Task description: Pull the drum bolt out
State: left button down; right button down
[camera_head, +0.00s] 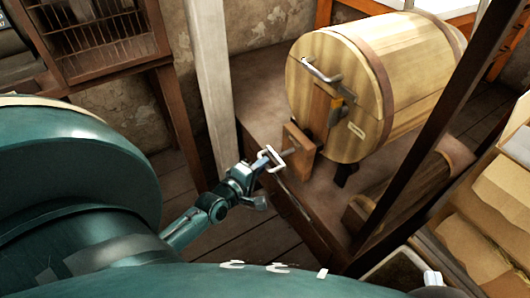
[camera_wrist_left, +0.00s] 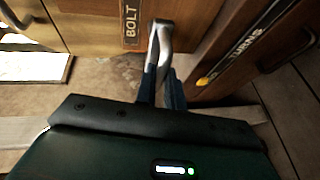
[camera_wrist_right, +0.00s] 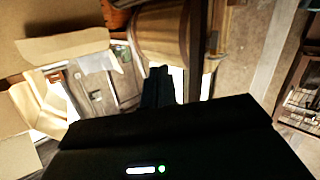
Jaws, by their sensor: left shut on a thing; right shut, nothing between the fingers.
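The wooden drum (camera_head: 400,75) lies on its side on a wooden bench, with a metal handle (camera_head: 322,72) on its end face. A wooden block (camera_head: 299,152) stands in front of that face. The drum bolt's silver loop handle (camera_head: 268,158) is just left of the block, with a short rod between them. How deep the rod sits is hidden. My left gripper (camera_head: 250,172) is shut on this handle, which also shows in the left wrist view (camera_wrist_left: 163,38) beside a "BOLT" label (camera_wrist_left: 130,24). My right gripper (camera_wrist_right: 158,75) is shut and empty in the right wrist view.
A dark post (camera_head: 440,130) slants across the right side, in front of the drum. Open cardboard boxes (camera_head: 500,195) stand at the right. A pale post (camera_head: 208,80) and a wooden rack (camera_head: 105,40) are at the left. A "TURNS" label (camera_wrist_left: 248,45) is on nearby wood.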

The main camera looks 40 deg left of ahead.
pick_arm(q)
jog(key=shift+s+f, duration=0.1)
jog(key=shift+s, duration=0.05)
jog(key=c, duration=1.5)
grip_release()
jog(key=shift+a, duration=0.1)
pick_arm(e)
jog(key=shift+s, duration=0.1)
pick_arm(q)
jog(key=p+v, duration=0.3)
jog(key=v, duration=1)
pick_arm(e)
jog(key=shift+s+d+m+g+h, duration=0.2)
jog(key=shift+s+g, duration=0.1)
jog(key=shift+g, duration=0.3)
jog(key=shift+s+d+m+g+h, duration=0.1)
jog(key=shift+s+m+g, duration=0.15)
jog(key=shift+g, duration=0.35)
pick_arm(q)
jog(key=shift+s, duration=0.15)
